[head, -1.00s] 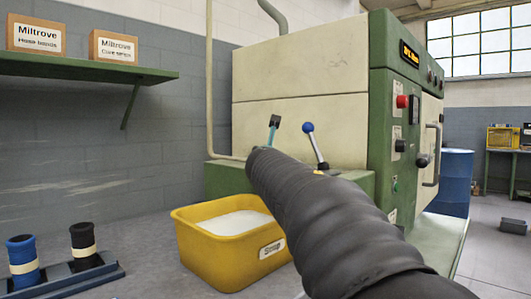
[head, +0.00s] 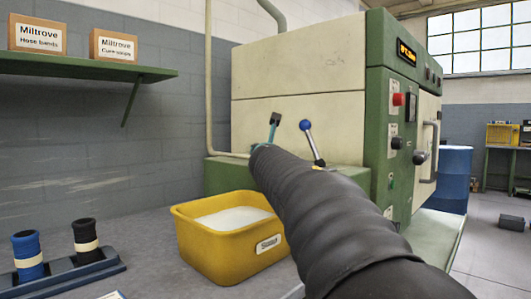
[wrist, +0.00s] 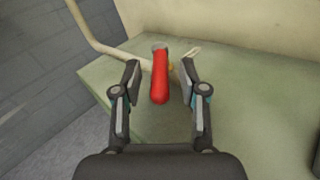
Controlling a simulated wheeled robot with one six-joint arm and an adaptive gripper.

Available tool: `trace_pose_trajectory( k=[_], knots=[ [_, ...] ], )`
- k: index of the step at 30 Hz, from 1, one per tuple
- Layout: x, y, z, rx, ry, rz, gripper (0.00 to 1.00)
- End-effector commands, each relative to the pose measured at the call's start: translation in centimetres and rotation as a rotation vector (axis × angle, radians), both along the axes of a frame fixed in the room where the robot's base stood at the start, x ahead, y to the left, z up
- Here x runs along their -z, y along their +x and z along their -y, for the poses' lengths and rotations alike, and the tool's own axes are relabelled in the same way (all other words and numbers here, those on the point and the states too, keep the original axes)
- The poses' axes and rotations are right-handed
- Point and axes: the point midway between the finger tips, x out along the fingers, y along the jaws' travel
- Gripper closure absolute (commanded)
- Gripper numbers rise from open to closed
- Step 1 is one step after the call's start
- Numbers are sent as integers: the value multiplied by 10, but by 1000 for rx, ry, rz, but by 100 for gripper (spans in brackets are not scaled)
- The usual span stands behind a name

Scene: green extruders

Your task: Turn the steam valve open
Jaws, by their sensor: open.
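The steam valve's red handle (wrist: 160,80) shows in the wrist view, above the green ledge (wrist: 110,85) of the machine. It lies between the two spread fingers of my gripper (wrist: 160,64), with a visible gap on each side. My gripper is open and holds nothing. In the head view one finger of my gripper (head: 273,125) shows past the end of my sleeved arm. The red handle is hidden from that view.
A blue-knobbed lever (head: 312,140) rises from the ledge right of my gripper. A pale pipe (wrist: 85,28) runs down by the wall to the handle. A yellow bin (head: 225,250) with white contents stands below. The machine's cream body (head: 300,100) rises behind.

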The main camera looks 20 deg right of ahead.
Motion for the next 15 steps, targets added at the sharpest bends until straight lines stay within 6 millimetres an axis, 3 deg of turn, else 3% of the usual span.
trace_pose_trajectory(
  k=[7, 15],
  knots=[
    [-1, -11, -5, 0, 0, 1, 58],
    [-1, -54, -23, 0, 0, 1, 58]
  ],
)
